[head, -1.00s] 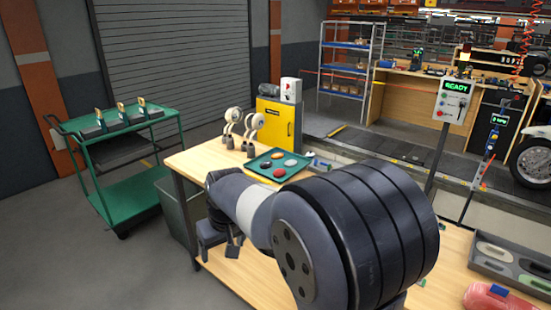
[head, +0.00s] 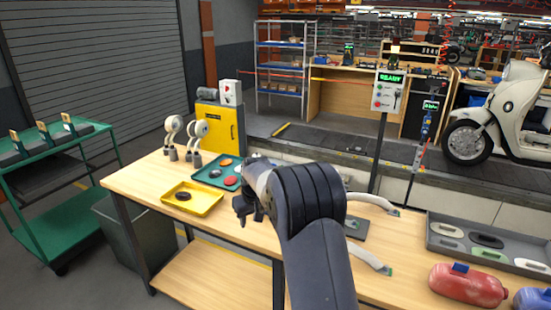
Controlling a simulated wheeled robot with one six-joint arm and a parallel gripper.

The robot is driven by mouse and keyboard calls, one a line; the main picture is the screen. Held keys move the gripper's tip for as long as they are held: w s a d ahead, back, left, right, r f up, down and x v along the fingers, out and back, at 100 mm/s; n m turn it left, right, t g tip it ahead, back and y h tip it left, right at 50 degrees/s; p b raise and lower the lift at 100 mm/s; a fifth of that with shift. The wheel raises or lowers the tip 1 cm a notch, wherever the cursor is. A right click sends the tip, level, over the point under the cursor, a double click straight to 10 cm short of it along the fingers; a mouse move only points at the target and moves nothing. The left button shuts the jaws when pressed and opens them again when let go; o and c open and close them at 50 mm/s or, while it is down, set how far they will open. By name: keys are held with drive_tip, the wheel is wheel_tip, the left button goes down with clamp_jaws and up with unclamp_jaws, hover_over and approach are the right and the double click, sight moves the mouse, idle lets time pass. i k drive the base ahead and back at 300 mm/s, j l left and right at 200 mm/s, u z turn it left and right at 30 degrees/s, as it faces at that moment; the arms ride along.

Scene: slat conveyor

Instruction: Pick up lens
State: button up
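Several small lens-like discs lie in a green tray (head: 203,178) on the wooden bench. An orange disc (head: 226,162) is at the back, a grey one (head: 215,174) in the middle and a red one (head: 231,182) near the front. My arm hides part of the tray's right side. A yellow tray (head: 205,204) in front of it holds one dark disc (head: 183,196). My gripper (head: 247,217) points down above the bench, right of the yellow tray. It is small and dark; its finger gap is unclear, and no held disc shows.
Two white round-headed stands (head: 198,130) and a yellow cabinet (head: 222,125) stand behind the trays. A grey tray (head: 440,243) of parts and a red bottle-like part (head: 467,285) are at right. White curved parts (head: 370,258) lie beyond my arm.

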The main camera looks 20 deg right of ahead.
sight(226, 162)
drive_tip(key=i+j+z, duration=0.5)
drive_tip(key=z, duration=0.15)
drive_tip(key=i+j+z, duration=0.15)
drive_tip(key=j+z, duration=0.2)
drive_tip(key=j, duration=0.15)
drive_tip(key=i+j+z, duration=0.15)
drive_tip(key=j+z, duration=0.15)
drive_tip(key=j, duration=0.15)
drive_tip(key=i+j, duration=0.1)
drive_tip(key=j, duration=0.4)
drive_tip(key=i+j, duration=0.1)
drive_tip(key=j, duration=0.4)
drive_tip(key=i+j+z, duration=0.1)
drive_tip(key=j, duration=0.4)
drive_tip(key=i+j, duration=0.15)
drive_tip(key=j, duration=0.3)
drive_tip(key=j+z, duration=0.1)
drive_tip(key=j, duration=0.4)
drive_tip(key=i, duration=0.05)
